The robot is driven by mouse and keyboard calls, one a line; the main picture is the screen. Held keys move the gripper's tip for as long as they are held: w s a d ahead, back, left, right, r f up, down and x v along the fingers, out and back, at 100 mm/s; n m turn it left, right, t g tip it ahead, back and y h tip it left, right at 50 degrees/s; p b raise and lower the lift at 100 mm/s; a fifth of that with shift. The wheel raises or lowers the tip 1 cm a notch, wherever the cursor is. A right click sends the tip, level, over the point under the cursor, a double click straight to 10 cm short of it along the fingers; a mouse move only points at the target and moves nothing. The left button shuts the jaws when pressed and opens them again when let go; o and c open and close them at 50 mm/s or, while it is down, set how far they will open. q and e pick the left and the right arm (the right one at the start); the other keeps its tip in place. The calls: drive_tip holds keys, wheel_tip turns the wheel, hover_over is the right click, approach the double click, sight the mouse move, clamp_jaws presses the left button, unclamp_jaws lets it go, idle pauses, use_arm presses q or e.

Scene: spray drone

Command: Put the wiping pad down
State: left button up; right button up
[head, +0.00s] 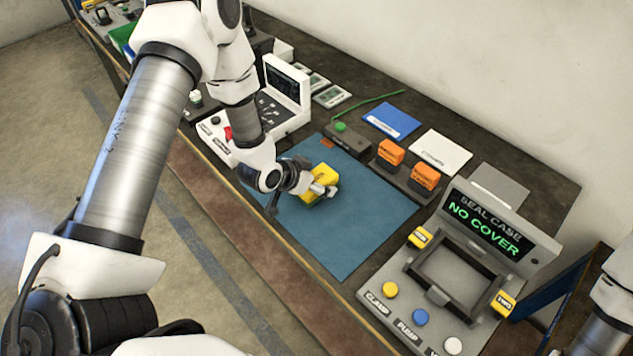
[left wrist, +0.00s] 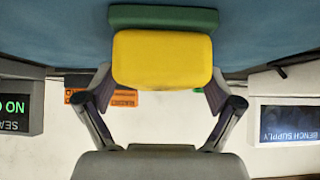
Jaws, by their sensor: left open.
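The wiping pad is a yellow block (head: 325,174) at the far left part of the blue mat (head: 370,228). In the left wrist view the pad (left wrist: 162,60) shows a green underside layer that appears to rest on the mat. My left gripper (head: 316,188) is low over the mat at the pad. In the left wrist view its fingers are spread, one on each side of the pad. The left gripper is open; I cannot tell whether a finger still touches the pad. My right gripper is out of view.
A seal case station (head: 458,280) reading NO COVER stands at the right. Orange blocks (head: 391,152) sit behind the mat, with a blue card (head: 391,120) and a white card (head: 441,151). A white bench supply (head: 287,92) is left. The mat's right half is clear.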

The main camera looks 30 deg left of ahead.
use_arm(q)
drive_tip(key=shift+s+r, duration=0.1)
drive_tip(key=shift+s, duration=0.05)
drive_tip(key=c, duration=1.3)
